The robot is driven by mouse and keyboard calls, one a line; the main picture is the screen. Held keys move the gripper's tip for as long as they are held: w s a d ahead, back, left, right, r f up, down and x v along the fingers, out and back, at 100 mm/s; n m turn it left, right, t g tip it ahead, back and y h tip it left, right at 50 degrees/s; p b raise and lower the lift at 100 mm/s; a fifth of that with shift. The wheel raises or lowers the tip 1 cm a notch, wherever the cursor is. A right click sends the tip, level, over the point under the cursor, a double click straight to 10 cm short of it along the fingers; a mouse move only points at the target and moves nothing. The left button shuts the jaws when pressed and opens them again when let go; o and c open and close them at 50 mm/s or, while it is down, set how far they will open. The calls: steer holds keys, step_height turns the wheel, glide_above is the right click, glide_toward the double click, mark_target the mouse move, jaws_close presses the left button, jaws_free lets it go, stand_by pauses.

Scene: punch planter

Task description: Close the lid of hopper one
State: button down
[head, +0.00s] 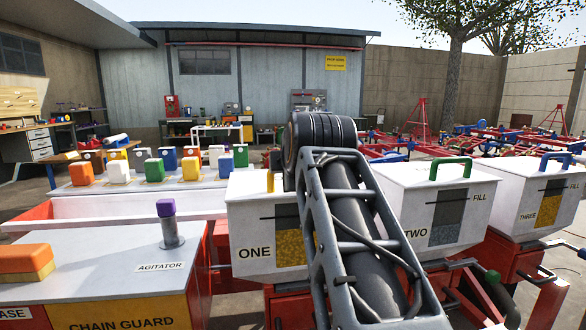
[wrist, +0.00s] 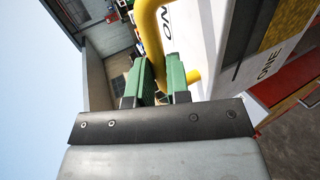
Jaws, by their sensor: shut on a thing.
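Hopper one (head: 250,221) is a white box with a label reading ONE and a yellow-filled window, in the middle of the head view. Its white lid (head: 243,186) looks flat across the top, partly covered by my arm; I cannot tell whether a small gap remains. Its yellow handle (head: 270,181) shows just left of my arm. In the wrist view my gripper (wrist: 161,80) has its green fingers shut on the yellow handle (wrist: 150,35), which passes between them. In the head view my arm hides the gripper.
Hopper two (head: 410,215) with a green handle and hopper three (head: 520,195) with a blue handle stand to the right. The chain guard cover (head: 100,275) with the agitator knob (head: 166,208) is at front left. Colored blocks (head: 155,169) stand behind it.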

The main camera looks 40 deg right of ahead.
steer(key=shift+f, duration=0.6)
steer(key=c, duration=1.1)
jaws_free()
steer(key=shift+s+r, duration=0.1)
steer(key=shift+r, duration=0.2)
